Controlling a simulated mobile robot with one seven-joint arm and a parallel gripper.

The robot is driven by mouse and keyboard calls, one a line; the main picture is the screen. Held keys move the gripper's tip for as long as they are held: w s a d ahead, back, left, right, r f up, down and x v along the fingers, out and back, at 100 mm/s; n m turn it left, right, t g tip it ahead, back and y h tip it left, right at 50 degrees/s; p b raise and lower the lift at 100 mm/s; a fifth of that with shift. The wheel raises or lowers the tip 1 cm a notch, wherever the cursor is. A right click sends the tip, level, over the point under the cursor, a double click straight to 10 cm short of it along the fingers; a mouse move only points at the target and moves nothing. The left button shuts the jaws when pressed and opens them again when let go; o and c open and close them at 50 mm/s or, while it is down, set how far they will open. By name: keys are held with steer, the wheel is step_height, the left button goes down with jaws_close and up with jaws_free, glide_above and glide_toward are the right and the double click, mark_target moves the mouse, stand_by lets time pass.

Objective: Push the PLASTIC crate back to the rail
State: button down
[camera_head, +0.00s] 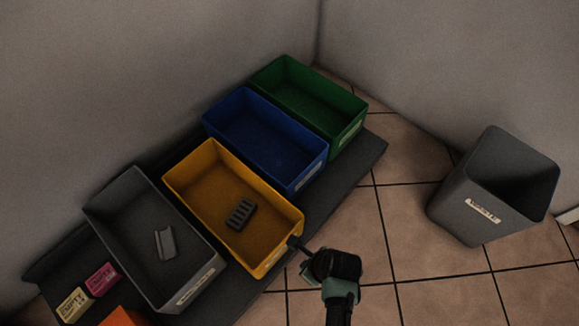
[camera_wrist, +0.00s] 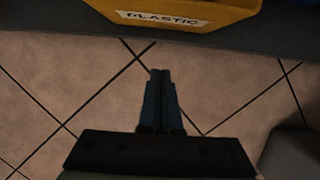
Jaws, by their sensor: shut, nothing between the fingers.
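The PLASTIC crate (camera_head: 265,262) is yellow and stands on a dark shelf between the blue and grey crates. It sits a little forward of its neighbours. A dark slotted piece (camera_head: 240,213) lies inside it. Its PLASTIC label shows on its front wall in the wrist view (camera_wrist: 225,21). The rail is hard to make out; a dark strip (camera_head: 152,163) runs along the wall behind the crates. My gripper (camera_head: 293,242) is shut and empty at the crate's front end. In the wrist view my fingertips (camera_wrist: 161,72) point toward the label, apart from it in the picture; contact cannot be told.
A blue crate (camera_head: 309,177) and green crate (camera_head: 350,135) stand to the right, a grey crate (camera_head: 205,281) with a bracket to the left. Small yellow (camera_head: 72,305) and magenta (camera_head: 101,279) boxes lie at lower left. A WASTE bin (camera_head: 470,208) stands right on tiled floor.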

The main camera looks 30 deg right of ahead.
steer(key=b+x, duration=0.3)
steer(key=w+b+x, duration=0.1)
steer(key=b+x, duration=0.2)
steer(key=x, duration=0.1)
steer(key=b+x, duration=0.3)
steer(key=x, duration=0.1)
steer(key=shift+w+a+r, duration=0.15)
steer(key=shift+w+a, duration=0.25)
steer(key=shift+a, duration=0.05)
steer(key=shift+w+a+r+b, duration=0.15)
steer(key=shift+w+a+b, duration=0.05)
steer(key=shift+w+b, duration=0.35)
steer(key=shift+w+a+r, duration=0.1)
steer(key=shift+w, duration=0.1)
